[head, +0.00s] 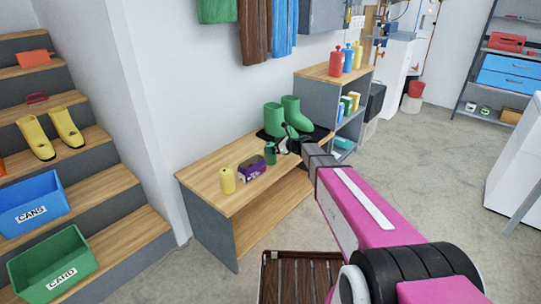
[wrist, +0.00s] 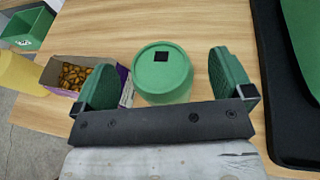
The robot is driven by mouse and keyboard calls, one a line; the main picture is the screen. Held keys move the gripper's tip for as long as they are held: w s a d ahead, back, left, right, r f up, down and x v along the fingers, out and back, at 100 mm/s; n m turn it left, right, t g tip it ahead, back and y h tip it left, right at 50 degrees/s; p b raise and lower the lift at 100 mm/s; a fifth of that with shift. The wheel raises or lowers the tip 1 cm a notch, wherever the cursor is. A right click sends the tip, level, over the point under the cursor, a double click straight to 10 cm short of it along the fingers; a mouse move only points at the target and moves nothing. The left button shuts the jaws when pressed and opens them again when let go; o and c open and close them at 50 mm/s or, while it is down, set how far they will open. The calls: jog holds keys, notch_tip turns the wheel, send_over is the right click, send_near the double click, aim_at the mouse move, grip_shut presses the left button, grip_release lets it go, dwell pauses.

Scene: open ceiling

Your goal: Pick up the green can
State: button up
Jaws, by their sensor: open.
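The green can (head: 270,153) stands upright on the wooden bench (head: 215,191). In the wrist view the can (wrist: 162,72) shows its round top with a small black square, between the two finger pads. My gripper (wrist: 165,82) is open, with one green pad on each side of the can. A gap shows on both sides, wider on the right. In the head view my gripper (head: 280,147) is at the can, coming from the right. Whether the pads are level with the can's body cannot be told.
A purple box (head: 252,170) of small brown items stands just left of the can, close to the left pad. A yellow can (head: 227,180) stands further left. Green boots (head: 286,117) on a black tray (head: 318,135) are to the right.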

jog(key=shift+x, duration=0.9)
jog(key=c, duration=1.2)
jog(key=shift+r, duration=0.1)
